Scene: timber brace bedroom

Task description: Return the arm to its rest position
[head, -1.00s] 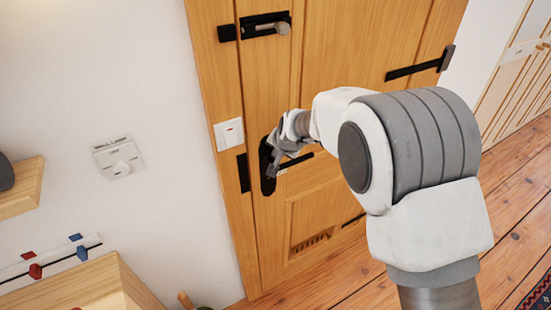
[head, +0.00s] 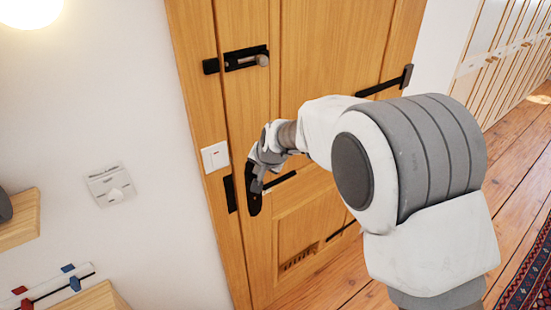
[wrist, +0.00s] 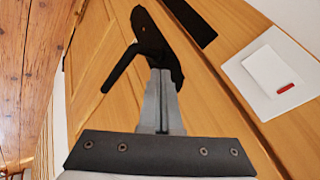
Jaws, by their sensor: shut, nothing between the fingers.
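My arm reaches out to a wooden door (head: 330,70). My gripper (head: 257,182) is at the black door handle (head: 281,181), and its fingers are together with nothing between them. In the wrist view, the grey fingers (wrist: 160,78) point at the lower part of the black handle plate (wrist: 150,38), with the lever (wrist: 117,70) to their left. The fingertips overlap the plate in the picture; I cannot tell whether they touch it. The arm is extended, not folded.
A black bolt (head: 238,59) is high on the door. A white switch (head: 215,156) is left of the handle and also shows in the wrist view (wrist: 272,75). A wooden shelf (head: 22,222) juts from the left wall. Wooden floor (head: 520,160) is open at right.

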